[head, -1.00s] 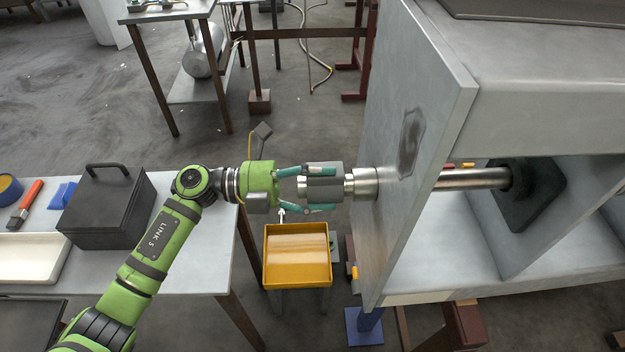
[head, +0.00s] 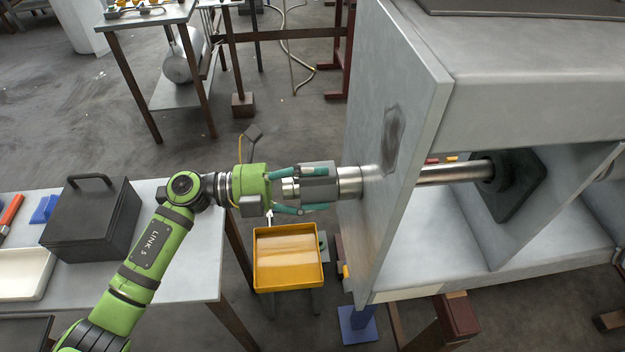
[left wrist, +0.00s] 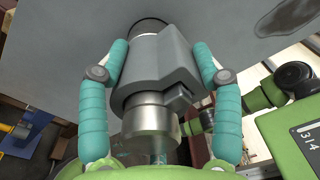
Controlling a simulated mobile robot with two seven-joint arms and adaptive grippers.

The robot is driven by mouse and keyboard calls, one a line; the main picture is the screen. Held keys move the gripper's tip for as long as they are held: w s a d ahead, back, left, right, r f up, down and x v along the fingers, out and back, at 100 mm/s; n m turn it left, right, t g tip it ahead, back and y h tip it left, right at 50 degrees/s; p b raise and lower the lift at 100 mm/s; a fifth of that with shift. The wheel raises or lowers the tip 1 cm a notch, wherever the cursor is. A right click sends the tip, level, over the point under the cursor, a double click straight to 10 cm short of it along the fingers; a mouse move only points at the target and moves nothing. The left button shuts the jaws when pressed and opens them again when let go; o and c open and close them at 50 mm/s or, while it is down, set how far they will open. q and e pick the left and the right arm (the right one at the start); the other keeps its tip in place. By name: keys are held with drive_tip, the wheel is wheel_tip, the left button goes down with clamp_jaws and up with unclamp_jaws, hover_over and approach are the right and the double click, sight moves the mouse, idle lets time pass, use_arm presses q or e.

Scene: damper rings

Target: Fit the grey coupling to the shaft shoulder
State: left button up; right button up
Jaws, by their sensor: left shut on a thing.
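The grey coupling (head: 319,186) is a dark, blocky sleeve around the shaft line outside the grey panel. My left gripper (head: 302,190) is shut on it, one teal finger above and one below. The coupling's right end meets the wider, shiny shaft shoulder (head: 349,182), with no clear gap visible in the head view. A shiny metal end (head: 290,188) shows on the gripper side of the coupling. In the left wrist view, the coupling (left wrist: 160,65) lies between both fingers, with a shiny cylinder (left wrist: 150,120) nearer me. My right gripper is out of view.
The grey panel (head: 385,200) of the housing stands close at the right, with the shaft (head: 455,173) continuing behind it. A yellow tray (head: 288,285) is below the gripper. A bench (head: 190,255) with a black box (head: 92,220) stands at the left.

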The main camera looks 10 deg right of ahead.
use_arm(q)
drive_tip(key=shift+d+r, duration=0.1)
drive_tip(key=shift+d, duration=0.05)
drive_tip(key=o, duration=1.8)
drive_tip(key=shift+f, duration=0.2)
drive_tip(key=a, duration=1.2)
drive_tip(key=shift+w, duration=0.15)
